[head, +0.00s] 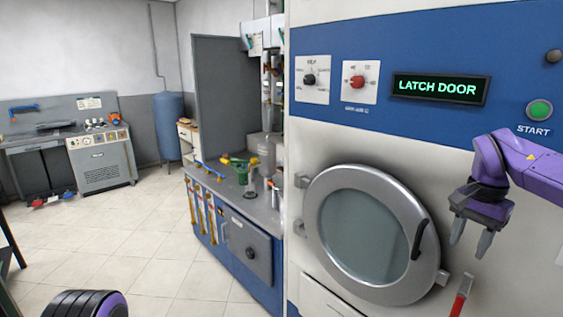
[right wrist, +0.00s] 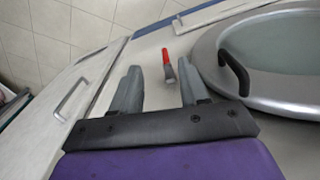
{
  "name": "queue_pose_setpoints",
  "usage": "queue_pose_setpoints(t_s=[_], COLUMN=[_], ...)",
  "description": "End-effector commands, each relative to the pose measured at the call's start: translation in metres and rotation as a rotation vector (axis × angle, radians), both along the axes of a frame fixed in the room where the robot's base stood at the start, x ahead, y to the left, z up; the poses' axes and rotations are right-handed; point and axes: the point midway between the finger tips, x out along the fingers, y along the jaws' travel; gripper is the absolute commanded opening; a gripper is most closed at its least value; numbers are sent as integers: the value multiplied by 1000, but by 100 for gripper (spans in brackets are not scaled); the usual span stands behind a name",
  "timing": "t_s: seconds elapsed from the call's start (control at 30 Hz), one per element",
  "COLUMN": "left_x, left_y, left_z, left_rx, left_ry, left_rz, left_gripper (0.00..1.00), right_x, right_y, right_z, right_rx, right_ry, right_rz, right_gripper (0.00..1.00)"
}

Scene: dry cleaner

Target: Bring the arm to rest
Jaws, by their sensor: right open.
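My right gripper (head: 470,247) hangs fingers-down in front of the white machine (head: 400,145), right of its round door (head: 318,215), in the head view. Its two grey fingers are apart with nothing between them. In the right wrist view the open right gripper (right wrist: 157,68) also shows empty. The door has a silver ring, grey-green glass and a black handle (head: 419,240); it lies against or close to the machine front, and I cannot tell if it is latched. The fingers look apart from the handle (right wrist: 234,68). My left gripper is out of view.
A red-handled lever (head: 462,290) stands below the right gripper. The machine's display (head: 440,89) reads LATCH DOOR, with a green START button (head: 539,110) near the right arm. A blue counter (head: 235,235) stands left of the machine. The tiled floor (head: 120,240) is open.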

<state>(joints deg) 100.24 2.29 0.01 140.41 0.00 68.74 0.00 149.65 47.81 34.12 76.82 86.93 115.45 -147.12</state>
Motion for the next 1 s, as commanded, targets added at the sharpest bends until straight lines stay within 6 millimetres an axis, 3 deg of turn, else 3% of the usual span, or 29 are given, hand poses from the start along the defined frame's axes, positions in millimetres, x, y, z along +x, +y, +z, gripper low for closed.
queue_pose_setpoints(t_s=[0.4,0.73,0.87,0.97,1.0], left_x=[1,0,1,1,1], left_y=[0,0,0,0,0], left_z=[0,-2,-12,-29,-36], left_rx=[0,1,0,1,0], left_ry=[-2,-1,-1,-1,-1], left_rz=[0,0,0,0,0], left_gripper=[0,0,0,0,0], right_x=[14,32,45,53,51], right_y=[-5,-29,-26,-4,10], right_z=[-1,-25,-73,-148,-183], right_rx=[-54,-330,-527,-643,-653], right_ry=[-56,-276,-475,-689,-759], right_rz=[-271,-627,-709,-640,-576], right_gripper=[44,44,44,44,44])
